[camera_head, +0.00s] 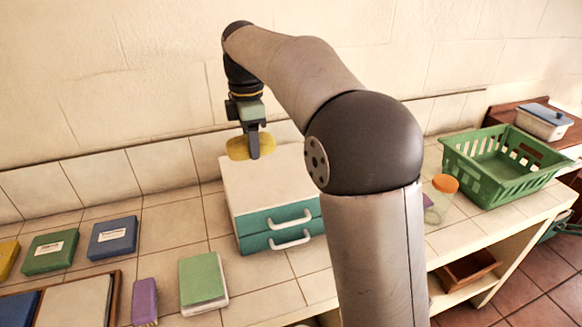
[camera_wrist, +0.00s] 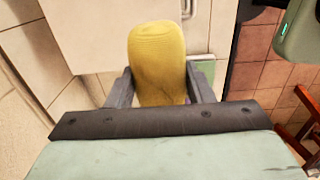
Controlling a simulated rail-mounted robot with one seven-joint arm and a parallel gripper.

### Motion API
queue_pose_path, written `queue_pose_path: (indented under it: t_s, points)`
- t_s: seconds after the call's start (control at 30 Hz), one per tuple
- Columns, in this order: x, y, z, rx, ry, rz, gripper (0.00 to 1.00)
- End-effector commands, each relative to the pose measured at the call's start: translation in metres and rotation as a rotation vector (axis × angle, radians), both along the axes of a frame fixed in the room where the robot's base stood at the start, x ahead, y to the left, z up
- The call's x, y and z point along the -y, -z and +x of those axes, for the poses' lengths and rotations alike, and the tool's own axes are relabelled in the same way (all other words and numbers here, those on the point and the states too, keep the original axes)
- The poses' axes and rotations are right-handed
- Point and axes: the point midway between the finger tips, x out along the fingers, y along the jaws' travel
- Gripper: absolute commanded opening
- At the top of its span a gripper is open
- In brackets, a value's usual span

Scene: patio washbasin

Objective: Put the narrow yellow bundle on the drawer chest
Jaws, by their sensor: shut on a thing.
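The narrow yellow bundle (camera_head: 240,148) is held by my gripper (camera_head: 254,152) over the back part of the drawer chest (camera_head: 262,180). In the wrist view the bundle (camera_wrist: 158,60) sits between the two dark fingers of my gripper (camera_wrist: 160,88). The chest has a white top and teal drawer fronts with two white handles. Its white top (camera_wrist: 85,30) also shows beyond the bundle in the wrist view. I cannot tell whether the bundle touches the chest top. The front part of the top is bare.
Green (camera_head: 50,251) and blue (camera_head: 113,237) boxes, a purple block (camera_head: 144,301) and a green book (camera_head: 202,282) lie left of the chest. A jar with an orange lid (camera_head: 440,195) and a green basket (camera_head: 500,165) stand right. The tiled wall is close behind.

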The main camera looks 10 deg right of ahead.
Motion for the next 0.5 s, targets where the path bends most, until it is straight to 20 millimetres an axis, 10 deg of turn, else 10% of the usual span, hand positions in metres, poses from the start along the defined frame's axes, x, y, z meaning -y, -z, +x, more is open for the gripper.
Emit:
queue_pose_path:
  t_s: [0.5]
  points:
    - [0.084, 0.051, 0.056, -0.005, 0.003, -0.001, 0.19]
